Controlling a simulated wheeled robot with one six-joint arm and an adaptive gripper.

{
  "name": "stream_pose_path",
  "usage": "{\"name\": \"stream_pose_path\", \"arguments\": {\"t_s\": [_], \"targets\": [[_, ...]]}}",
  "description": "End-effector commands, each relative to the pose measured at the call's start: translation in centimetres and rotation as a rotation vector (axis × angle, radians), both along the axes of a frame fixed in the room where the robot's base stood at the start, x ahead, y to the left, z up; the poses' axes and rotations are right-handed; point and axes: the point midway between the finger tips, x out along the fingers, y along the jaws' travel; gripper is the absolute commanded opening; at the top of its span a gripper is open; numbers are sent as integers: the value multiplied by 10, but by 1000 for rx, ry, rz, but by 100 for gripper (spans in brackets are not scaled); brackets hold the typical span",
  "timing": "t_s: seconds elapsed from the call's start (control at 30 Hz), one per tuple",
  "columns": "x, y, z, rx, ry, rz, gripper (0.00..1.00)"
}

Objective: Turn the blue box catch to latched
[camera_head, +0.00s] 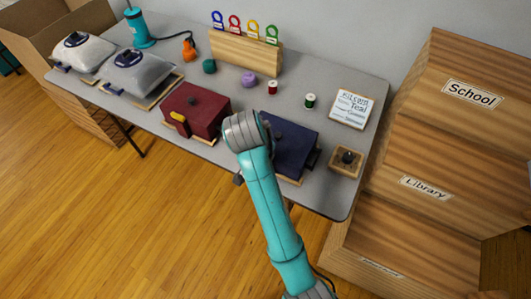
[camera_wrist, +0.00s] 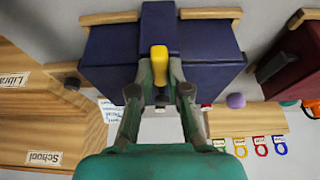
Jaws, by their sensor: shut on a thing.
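The dark blue box (camera_head: 295,145) lies on the grey table, right of my arm in the head view. In the wrist view the blue box (camera_wrist: 108,65) fills the upper middle. Its yellow catch (camera_wrist: 159,55) stands lengthwise up and down the picture, in front of a blue strap-like part of the box. My gripper (camera_wrist: 160,80) is shut on the yellow catch, one finger on each side of its lower end. In the head view my arm hides the catch and most of my gripper.
A red box (camera_head: 196,110) with its own yellow catch stands left of the blue box. A small wooden block with a black knob (camera_head: 345,160) is at right. Thread spools, a sign (camera_head: 351,108) and a key rack (camera_head: 245,52) stand behind. Labelled wooden shelves (camera_head: 425,155) border the table's right.

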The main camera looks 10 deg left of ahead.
Motion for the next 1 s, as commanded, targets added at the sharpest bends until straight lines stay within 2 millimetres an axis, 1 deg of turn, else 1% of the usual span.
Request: {"name": "stream_pose_path", "arguments": {"t_s": [0.37,0.4,0.47,0.5,1.0], "targets": [[0,0,-1,0,1,-4,0],[0,0,-1,0,1,-4,24],[0,0,-1,0,1,-4,39],[0,0,0,0,1,-4,42],[0,0,0,0,0,3,42]]}}
